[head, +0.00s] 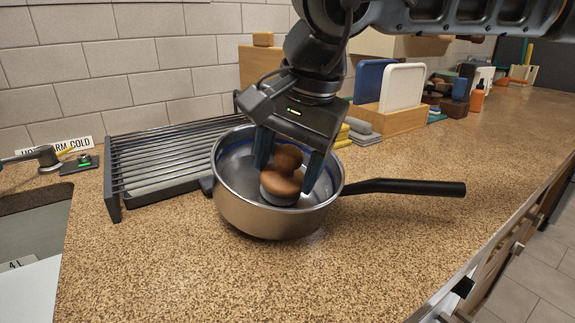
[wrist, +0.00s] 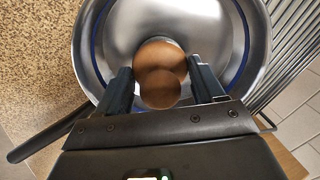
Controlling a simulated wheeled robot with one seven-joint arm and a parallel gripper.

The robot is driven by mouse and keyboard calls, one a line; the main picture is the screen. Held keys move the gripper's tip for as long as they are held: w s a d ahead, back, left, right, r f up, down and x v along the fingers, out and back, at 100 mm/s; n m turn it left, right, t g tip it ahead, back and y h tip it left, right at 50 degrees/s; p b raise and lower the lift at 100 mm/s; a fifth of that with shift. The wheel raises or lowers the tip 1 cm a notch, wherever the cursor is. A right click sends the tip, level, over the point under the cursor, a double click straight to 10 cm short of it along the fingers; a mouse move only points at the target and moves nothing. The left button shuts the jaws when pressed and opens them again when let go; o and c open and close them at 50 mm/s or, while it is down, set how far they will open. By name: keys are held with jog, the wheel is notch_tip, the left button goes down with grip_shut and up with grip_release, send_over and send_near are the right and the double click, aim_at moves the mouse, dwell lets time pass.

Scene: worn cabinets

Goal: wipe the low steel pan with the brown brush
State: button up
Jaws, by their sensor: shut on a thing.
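The low steel pan (head: 262,220) stands on the speckled counter, its black handle (head: 408,187) pointing right in the head view. In the wrist view the pan (wrist: 105,40) fills the upper middle, with a blue line around its inner wall. The brown brush (head: 283,178) is upright inside the pan, its round knob up; it also shows in the wrist view (wrist: 160,70). My gripper (head: 290,172) reaches down into the pan, its dark fingers shut on the brush from both sides. The fingers also show in the wrist view (wrist: 160,90). Whether the bristles touch the pan floor is hidden.
A dark slatted rack (head: 170,155) stands close at the pan's left. A sink (head: 30,225) lies at the far left. A wooden holder with boards (head: 400,118) and an orange bottle (head: 477,97) stand behind. The counter in front and right is clear.

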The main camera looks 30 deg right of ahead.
jog(key=shift+s+a+f+b, duration=0.25)
jog(key=shift+s+a+b, duration=0.6)
jog(key=shift+s+a, duration=0.1)
jog(key=p+v, duration=0.2)
jog(key=v, duration=0.4)
jog(key=shift+w+r, duration=0.1)
jog(key=shift+r, duration=0.05)
dwell(0.6)
